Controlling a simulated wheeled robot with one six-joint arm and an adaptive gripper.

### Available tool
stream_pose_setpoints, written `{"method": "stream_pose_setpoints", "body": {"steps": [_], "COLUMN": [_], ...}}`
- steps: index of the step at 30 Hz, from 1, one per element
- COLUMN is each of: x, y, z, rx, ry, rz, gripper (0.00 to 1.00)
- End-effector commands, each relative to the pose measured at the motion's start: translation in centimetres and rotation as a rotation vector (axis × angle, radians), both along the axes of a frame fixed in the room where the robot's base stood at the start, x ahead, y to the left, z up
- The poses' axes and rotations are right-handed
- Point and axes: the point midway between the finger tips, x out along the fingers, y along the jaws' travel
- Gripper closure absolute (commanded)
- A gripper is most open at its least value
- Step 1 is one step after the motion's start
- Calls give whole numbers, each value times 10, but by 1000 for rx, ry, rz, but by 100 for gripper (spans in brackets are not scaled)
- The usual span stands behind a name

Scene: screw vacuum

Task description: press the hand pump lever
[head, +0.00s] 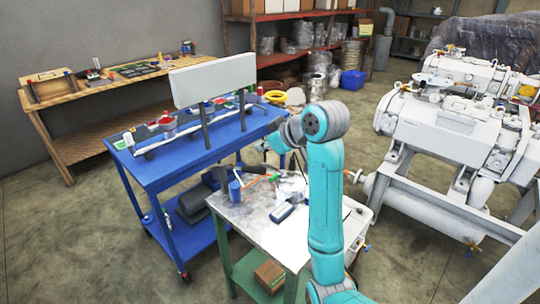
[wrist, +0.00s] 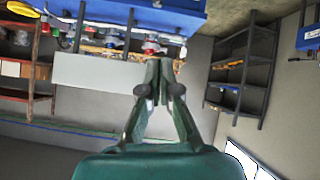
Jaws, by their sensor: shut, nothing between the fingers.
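I cannot make out the hand pump lever for certain. A small steel-topped table (head: 248,222) with green legs holds a blue cylinder (head: 235,191), a thin orange rod (head: 256,180), a white item (head: 290,188) and a blue-grey handheld device (head: 282,212). My gripper (head: 283,152) is above the back of this table, dark and small in the head view, beside the blue cart. In the wrist view my gripper (wrist: 160,68) has its fingers together and holds nothing. No pump lever is recognisable near the fingertips there.
A blue cart (head: 180,168) with a white panel (head: 212,80) stands behind and left of the table. A wooden bench (head: 95,130) lines the wall. Large white vacuum pump machines (head: 450,130) stand at right. Open floor (head: 100,240) lies at front left.

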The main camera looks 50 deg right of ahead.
Motion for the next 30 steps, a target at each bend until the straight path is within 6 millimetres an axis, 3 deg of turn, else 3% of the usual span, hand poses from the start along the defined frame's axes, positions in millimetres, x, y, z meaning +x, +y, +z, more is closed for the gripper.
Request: {"method": "stream_pose_setpoints", "body": {"steps": [16, 30], "x": [3, 66], "y": [2, 1], "z": [1, -49], "rx": [12, 12], "ry": [-3, -1], "rz": [3, 4], "gripper": [100, 100]}}
